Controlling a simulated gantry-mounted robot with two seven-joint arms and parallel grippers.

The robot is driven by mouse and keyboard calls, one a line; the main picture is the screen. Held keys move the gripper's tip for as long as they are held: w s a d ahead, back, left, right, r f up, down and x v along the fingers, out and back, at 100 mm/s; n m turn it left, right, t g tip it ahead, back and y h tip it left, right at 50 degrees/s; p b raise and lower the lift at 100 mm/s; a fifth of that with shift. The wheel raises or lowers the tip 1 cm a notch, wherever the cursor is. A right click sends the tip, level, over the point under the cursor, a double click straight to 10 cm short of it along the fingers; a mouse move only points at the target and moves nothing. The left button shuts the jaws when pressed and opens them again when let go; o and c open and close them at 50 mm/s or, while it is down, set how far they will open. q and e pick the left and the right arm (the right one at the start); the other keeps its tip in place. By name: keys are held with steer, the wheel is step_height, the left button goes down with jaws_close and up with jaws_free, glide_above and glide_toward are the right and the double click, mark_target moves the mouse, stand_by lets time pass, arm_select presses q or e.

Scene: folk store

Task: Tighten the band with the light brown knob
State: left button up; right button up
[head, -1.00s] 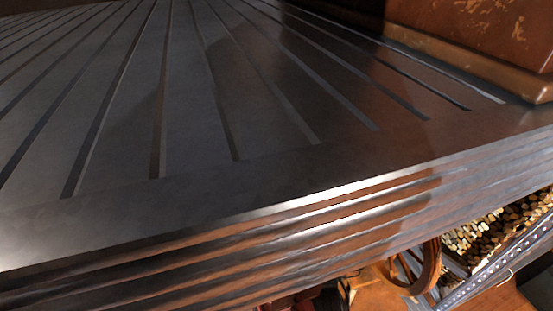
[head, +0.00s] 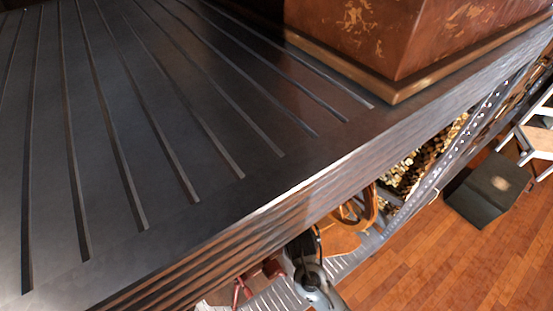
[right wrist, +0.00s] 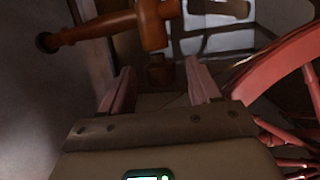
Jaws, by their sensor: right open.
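In the right wrist view, my right gripper (right wrist: 160,72) is open and empty, its two fingers pointing up the picture. A turned brown wooden handle or knob (right wrist: 92,29) lies just beyond the fingertips, running from the upper left to a thicker upright wooden piece (right wrist: 153,22). It is apart from the fingers as far as I can tell. I cannot tell whether this is the light brown knob. A reddish spoked wheel (right wrist: 285,62) stands right of the gripper. In the head view, a brown wooden wheel (head: 355,208) shows past the dark surface's edge. The band is not clearly visible. My left gripper is not in view.
In the head view, a dark grooved surface (head: 150,110) fills the left and hides much below it. A brown block (head: 410,35) stands on it. Stacked logs (head: 425,158), a dark box (head: 490,190) and wooden floor (head: 450,260) lie beyond its edge.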

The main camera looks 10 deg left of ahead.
steer(key=shift+b+x, duration=0.45)
steer(key=shift+x, duration=1.65)
steer(key=shift+c, duration=0.4)
steer(key=c, duration=0.9)
steer(key=shift+f+t+b, duration=0.15)
steer(key=shift+t+b, duration=0.15)
steer(key=shift+b, duration=0.3)
steer(key=m+t+b, duration=0.1)
steer(key=t+b, duration=0.1)
steer(key=b, duration=0.2)
steer(key=m+t+b, duration=0.1)
steer(key=t+b, duration=0.2)
steer(key=b, duration=0.1)
steer(key=shift+s+r+m, duration=0.15)
steer(key=shift+r+m, duration=0.05)
steer(key=shift+m, duration=0.2)
steer(key=shift+r+m+t+b, duration=0.3)
steer(key=shift+m+t+b, duration=0.2)
steer(key=shift+t+b, duration=0.35)
